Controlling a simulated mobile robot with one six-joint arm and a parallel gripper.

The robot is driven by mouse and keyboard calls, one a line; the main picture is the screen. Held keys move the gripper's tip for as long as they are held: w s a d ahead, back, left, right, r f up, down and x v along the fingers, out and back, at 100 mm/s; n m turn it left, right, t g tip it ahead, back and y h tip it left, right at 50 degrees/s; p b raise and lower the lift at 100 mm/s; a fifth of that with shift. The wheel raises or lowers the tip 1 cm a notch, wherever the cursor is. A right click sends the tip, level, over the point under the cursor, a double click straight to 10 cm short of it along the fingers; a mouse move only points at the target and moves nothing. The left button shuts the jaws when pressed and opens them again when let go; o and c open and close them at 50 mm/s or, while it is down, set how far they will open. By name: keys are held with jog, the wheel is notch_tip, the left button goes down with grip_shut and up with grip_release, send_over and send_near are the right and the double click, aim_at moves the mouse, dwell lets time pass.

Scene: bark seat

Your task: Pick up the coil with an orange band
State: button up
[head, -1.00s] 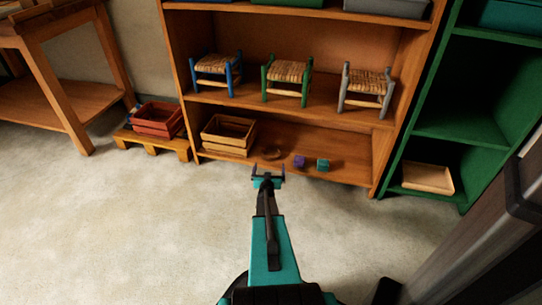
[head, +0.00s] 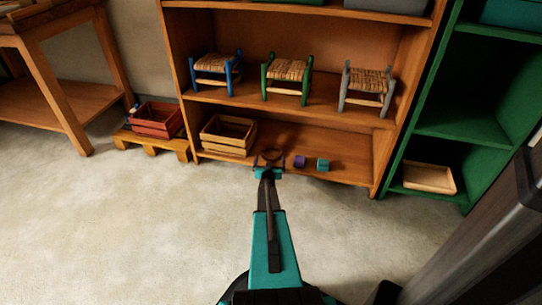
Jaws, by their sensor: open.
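A small brown coil (head: 272,153) lies on the bottom shelf of the wooden shelving, between a wooden crate and a purple block. It is too small for me to tell an orange band on it. My gripper (head: 268,161) is open at the shelf's front edge, pointing at the coil. Its fingertips appear at the coil's near side and partly cover it. I cannot tell whether they touch it.
The wooden crate (head: 228,135) stands left of the coil. The purple block (head: 299,161) and a teal block (head: 323,165) lie to the right. The middle shelf (head: 250,103) with several small stools (head: 287,78) is above. Bare floor (head: 150,220) lies in front.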

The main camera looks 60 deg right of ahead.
aim_at(271, 155)
jog(key=shift+b+x, duration=0.55)
jog(key=shift+x, duration=0.3)
jog(key=shift+b+x, duration=0.8)
jog(key=shift+x, duration=0.95)
jog(key=shift+s+f, duration=0.1)
jog(key=shift+s, duration=0.05)
jog(key=c, duration=1)
